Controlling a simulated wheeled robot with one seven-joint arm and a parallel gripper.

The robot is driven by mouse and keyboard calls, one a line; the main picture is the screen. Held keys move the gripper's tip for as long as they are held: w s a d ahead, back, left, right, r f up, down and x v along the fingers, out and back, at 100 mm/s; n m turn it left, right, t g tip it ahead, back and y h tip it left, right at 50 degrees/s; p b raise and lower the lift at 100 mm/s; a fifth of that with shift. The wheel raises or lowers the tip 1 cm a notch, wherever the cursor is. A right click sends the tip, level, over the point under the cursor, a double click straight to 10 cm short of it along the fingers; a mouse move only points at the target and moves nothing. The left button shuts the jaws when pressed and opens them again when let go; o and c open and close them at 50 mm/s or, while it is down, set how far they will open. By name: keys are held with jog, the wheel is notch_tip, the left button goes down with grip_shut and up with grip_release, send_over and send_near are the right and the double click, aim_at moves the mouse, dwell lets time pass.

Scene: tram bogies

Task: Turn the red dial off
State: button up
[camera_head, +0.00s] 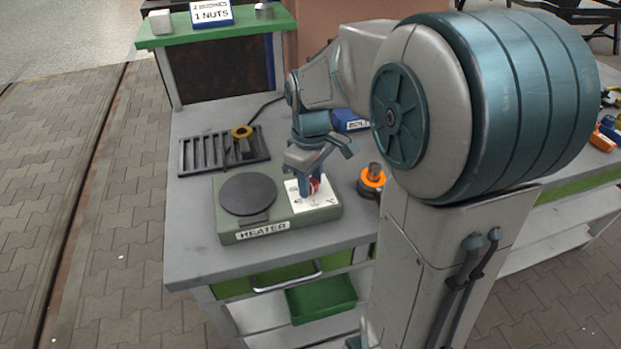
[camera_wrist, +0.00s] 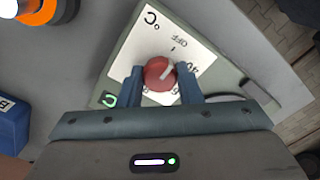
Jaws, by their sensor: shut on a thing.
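The red dial (camera_wrist: 159,74) sits on the white panel of the green heater (camera_head: 228,228). In the wrist view it has a pale pointer line, turned toward the upper right, off the OFF mark and nearer the number marks. My gripper (camera_wrist: 160,80) has one finger on each side of the dial and is shut on it. In the head view my gripper (camera_head: 312,188) stands over the right part of the heater, and only a little red shows between its fingers. The dark round hot plate (camera_head: 248,193) lies left of the dial; nothing stands on it.
A blue box (camera_head: 349,119) is behind my gripper. The bench front left is clear.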

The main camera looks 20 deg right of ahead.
aim_at(311, 182)
jog(key=o, duration=1)
jog(key=shift+r, duration=0.1)
notch_tip(311, 182, up, 14)
jog(key=shift+f+p, duration=0.1)
jog(key=shift+p, duration=0.25)
